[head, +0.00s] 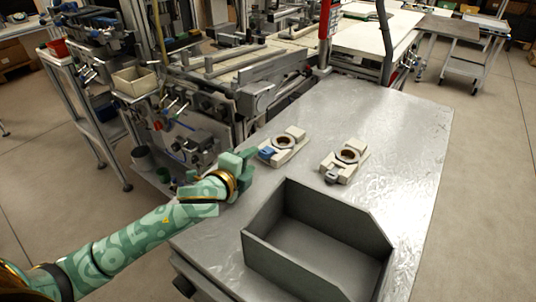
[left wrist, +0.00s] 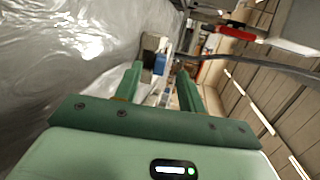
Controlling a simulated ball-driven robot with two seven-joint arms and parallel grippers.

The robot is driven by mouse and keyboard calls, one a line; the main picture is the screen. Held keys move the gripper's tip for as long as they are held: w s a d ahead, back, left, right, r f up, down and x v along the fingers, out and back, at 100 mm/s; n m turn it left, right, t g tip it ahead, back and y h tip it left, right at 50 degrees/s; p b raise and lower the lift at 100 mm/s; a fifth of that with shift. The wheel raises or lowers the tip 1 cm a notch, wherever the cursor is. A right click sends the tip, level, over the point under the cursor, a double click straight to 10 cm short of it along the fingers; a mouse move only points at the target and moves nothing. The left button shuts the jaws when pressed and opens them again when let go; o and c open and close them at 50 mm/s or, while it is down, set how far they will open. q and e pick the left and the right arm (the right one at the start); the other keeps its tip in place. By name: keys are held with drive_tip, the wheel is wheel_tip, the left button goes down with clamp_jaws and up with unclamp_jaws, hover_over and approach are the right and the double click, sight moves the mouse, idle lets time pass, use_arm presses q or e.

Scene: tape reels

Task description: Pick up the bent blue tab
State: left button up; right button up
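The bent blue tab (head: 266,153) sits at the near left end of a cream tape-reel holder (head: 291,141) on the metal table. In the left wrist view the blue tab (left wrist: 160,65) shows ahead, between the fingers' lines. My left gripper (head: 246,164) is just left of the tab in the head view, at the table's left edge. Its two green fingers (left wrist: 160,73) are apart with nothing held between them. A gap to the tab seems to remain, but its size is hard to tell. My right gripper is in neither view.
A second cream holder (head: 349,157) with a grey tab (head: 332,177) stands to the right. A grey open bin (head: 377,232) takes up the table's front. The metal table (head: 405,130) is clear at the back right. Machinery (head: 190,140) stands close behind the left edge.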

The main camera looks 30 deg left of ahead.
sight(266, 152)
use_arm(q)
drive_tip(key=b+x, duration=0.2)
drive_tip(key=x, duration=0.2)
drive_tip(key=shift+w+a+f, duration=0.15)
drive_tip(key=shift+w, duration=0.2)
drive_tip(key=shift+r, duration=0.2)
clamp_jaws()
